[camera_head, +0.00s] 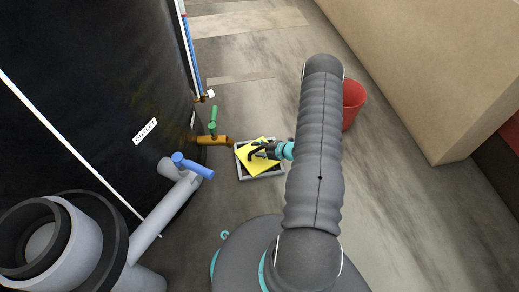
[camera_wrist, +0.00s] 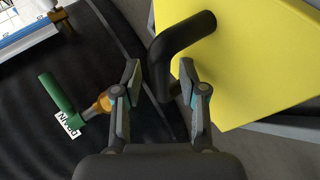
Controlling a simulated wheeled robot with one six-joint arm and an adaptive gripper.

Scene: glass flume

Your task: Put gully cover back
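The gully cover is a yellow square plate (camera_head: 262,166) with a black bent handle (camera_wrist: 182,36). In the head view it is over the pale square gully frame (camera_head: 243,172), turned at an angle to it. I cannot tell whether it rests on the frame or is above it. My gripper (camera_head: 268,151) is at the cover's handle. In the wrist view my gripper (camera_wrist: 162,80) has its fingers apart, one on each side of the handle's near leg, with a visible gap on the right. The cover (camera_wrist: 255,65) fills the upper right there.
A brass drain valve (camera_head: 212,140) with a green lever (camera_head: 213,118) sticks out from the black tank (camera_head: 95,75) close left of the gully. A blue-handled pipe valve (camera_head: 193,165) is nearer. A red bucket (camera_head: 353,102) stands to the right. Floor beyond the gully is clear.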

